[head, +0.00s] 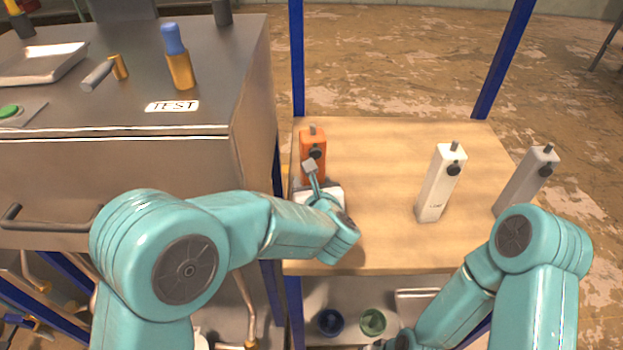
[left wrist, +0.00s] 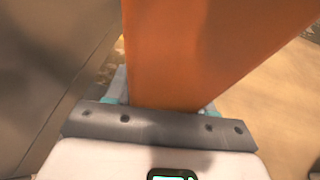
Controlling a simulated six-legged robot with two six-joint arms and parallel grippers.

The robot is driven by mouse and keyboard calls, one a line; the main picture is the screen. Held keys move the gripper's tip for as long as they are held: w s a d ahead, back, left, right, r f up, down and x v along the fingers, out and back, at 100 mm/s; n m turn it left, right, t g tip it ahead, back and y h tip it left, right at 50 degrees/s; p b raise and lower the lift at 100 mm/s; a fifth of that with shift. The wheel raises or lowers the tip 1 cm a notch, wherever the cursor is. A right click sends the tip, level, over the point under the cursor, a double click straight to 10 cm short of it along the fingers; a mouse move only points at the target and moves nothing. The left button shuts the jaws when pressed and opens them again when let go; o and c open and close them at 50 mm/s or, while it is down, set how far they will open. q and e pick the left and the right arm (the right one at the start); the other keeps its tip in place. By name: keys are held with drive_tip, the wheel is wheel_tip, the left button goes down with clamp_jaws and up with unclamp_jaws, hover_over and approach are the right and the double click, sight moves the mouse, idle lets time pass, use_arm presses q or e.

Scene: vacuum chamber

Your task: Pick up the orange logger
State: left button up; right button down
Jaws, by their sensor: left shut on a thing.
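The orange logger (head: 312,142) stands upright at the left edge of the wooden table, a dark knob on its face and a grey stub on top. My left gripper (head: 312,178) is shut on it from the front, low on its body. The gripper hides the logger's lower end, so I cannot tell whether it touches the table. In the left wrist view the orange logger (left wrist: 205,50) fills the space between the jaws (left wrist: 165,108).
A white logger (head: 438,185) and a grey one (head: 525,182) stand to the right on the wooden table (head: 375,150). A metal cabinet (head: 115,185) with a TEST label (head: 172,106) rises close on the left. Blue posts flank the table. Cups (head: 373,321) sit on a lower shelf.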

use_arm(q)
wheel_tip(320, 180, up, 20)
drive_tip(key=p, duration=0.2)
drive_tip(key=shift+p, duration=0.3)
drive_tip(key=shift+f, duration=0.2)
drive_tip(key=shift+f+b, duration=9.2)
drive_tip(key=shift+f, duration=0.2)
drive_tip(key=shift+f, duration=0.1)
drive_tip(key=shift+f+b, duration=0.4)
drive_tip(key=shift+b, duration=0.1)
drive_tip(key=shift+r, duration=0.1)
